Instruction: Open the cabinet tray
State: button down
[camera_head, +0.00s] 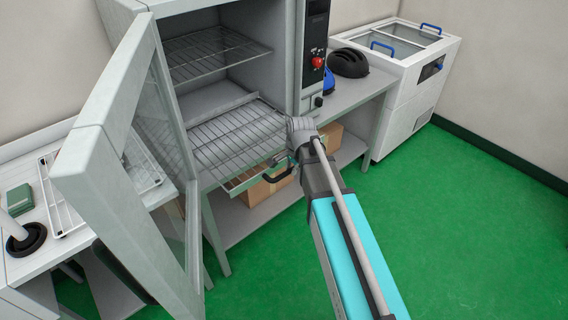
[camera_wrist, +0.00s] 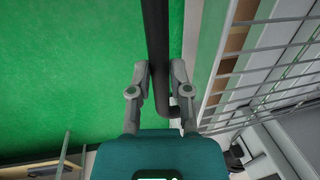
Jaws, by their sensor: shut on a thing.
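The cabinet (camera_head: 290,50) stands with its framed glass door (camera_head: 115,165) swung wide open to the left. Its lower wire tray (camera_head: 235,135) sticks out from the front of the cabinet, with a dark handle (camera_head: 278,175) on its front edge. My gripper (camera_head: 293,163) is at this handle. In the wrist view, the fingers of my gripper (camera_wrist: 161,75) are on either side of the black handle bar (camera_wrist: 156,35), shut on it. The tray's wires (camera_wrist: 270,90) show to the right there. My gripper hides part of the tray's front corner.
An upper wire shelf (camera_head: 210,52) sits inside the cabinet. Cardboard boxes (camera_head: 262,187) lie on the bench's lower shelf. A black helmet-like object (camera_head: 348,62) and a white chest unit (camera_head: 400,75) with blue handles are to the right. The green floor (camera_head: 450,220) in front is clear.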

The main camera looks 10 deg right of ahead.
jog(key=shift+s+d, duration=0.4)
jog(key=shift+s, duration=0.25)
jog(key=c, duration=0.6)
grip_release()
jog(key=shift+r, duration=0.15)
